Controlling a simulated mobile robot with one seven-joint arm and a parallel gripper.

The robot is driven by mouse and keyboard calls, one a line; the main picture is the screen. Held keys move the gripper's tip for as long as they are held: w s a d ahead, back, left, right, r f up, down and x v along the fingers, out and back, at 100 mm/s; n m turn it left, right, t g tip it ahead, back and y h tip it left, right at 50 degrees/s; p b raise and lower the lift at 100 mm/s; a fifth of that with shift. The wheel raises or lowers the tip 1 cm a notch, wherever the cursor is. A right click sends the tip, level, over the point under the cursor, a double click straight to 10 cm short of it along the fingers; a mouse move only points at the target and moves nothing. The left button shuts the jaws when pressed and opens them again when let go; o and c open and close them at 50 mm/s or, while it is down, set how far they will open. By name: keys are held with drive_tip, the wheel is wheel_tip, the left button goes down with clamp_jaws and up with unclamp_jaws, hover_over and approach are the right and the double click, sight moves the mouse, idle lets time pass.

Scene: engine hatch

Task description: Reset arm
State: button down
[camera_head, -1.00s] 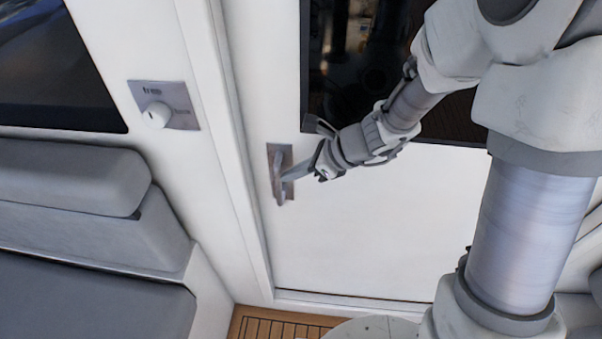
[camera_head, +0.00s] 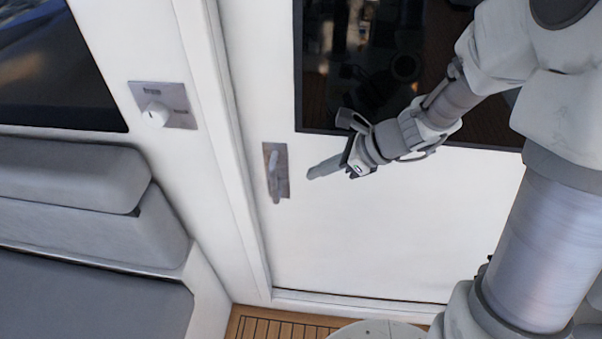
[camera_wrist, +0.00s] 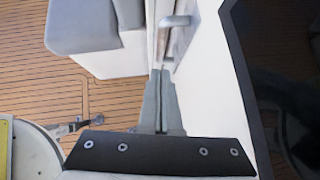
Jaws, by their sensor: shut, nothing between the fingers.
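My gripper (camera_head: 312,174) is shut and empty, in front of the white door (camera_head: 390,230). It points left toward the door handle (camera_head: 274,175), with a gap between the fingertips and the handle. The handle is a grey lever on a metal plate near the door's left edge. In the wrist view the shut fingers (camera_wrist: 162,100) point up the picture, and the handle (camera_wrist: 177,22) shows beyond their tips.
The door has a dark window (camera_head: 370,70) behind my arm. A grey cushioned seat (camera_head: 80,220) stands at the left. A switch panel with a white knob (camera_head: 160,110) is on the wall. Bare wooden floor (camera_wrist: 45,80) shows in the wrist view.

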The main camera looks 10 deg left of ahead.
drive_tip(key=v, duration=0.6)
